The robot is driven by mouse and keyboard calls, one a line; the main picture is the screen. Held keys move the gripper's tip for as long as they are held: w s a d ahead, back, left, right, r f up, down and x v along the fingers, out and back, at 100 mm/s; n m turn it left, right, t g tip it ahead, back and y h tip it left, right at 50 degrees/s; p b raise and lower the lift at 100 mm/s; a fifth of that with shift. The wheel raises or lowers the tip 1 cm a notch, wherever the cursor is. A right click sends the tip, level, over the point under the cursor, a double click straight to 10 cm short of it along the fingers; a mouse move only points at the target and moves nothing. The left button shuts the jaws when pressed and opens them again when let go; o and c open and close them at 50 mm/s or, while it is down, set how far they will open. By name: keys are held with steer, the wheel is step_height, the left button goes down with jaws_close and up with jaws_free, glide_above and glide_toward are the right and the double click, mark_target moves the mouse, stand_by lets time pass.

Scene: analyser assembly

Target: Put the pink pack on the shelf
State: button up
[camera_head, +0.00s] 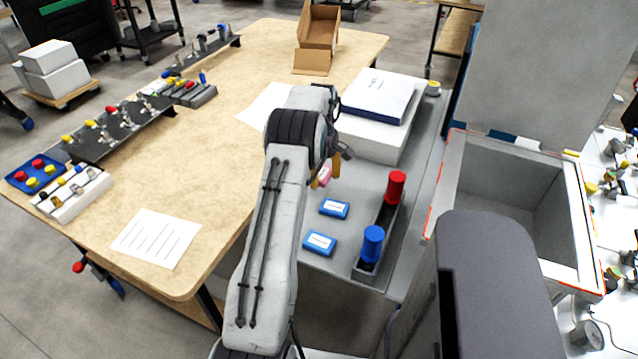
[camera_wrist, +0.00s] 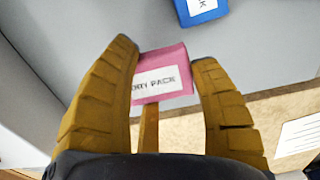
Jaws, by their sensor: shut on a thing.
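The pink pack (camera_wrist: 161,74), with a white label, sits between the yellow fingers of my gripper (camera_wrist: 165,55) in the wrist view. My gripper is shut on it. In the head view only a small part of the pink pack (camera_head: 324,177) shows beside my gripper (camera_head: 328,172); my arm hides much of the gripper. They are over the left side of the grey shelf (camera_head: 362,178). I cannot tell whether the pack touches the surface.
Two blue packs (camera_head: 334,209) (camera_head: 319,243) lie on the shelf, left of a holder with red (camera_head: 396,187) and blue (camera_head: 372,243) capped items. A white box (camera_head: 372,135) with a binder stands behind. The wooden table (camera_head: 215,190) is left; an open grey bin (camera_head: 505,185) is right.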

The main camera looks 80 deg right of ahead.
mark_target(319, 190)
steer(key=shift+w+d+f, duration=0.1)
steer(key=shift+w+f, duration=0.1)
steer(key=shift+w, duration=0.1)
steer(key=shift+f, duration=2)
steer(key=shift+f, duration=0.1)
steer(key=o, duration=1.1)
steer(key=shift+o, duration=0.2)
step_height(319, 190, up, 12)
steer(key=shift+r, duration=0.15)
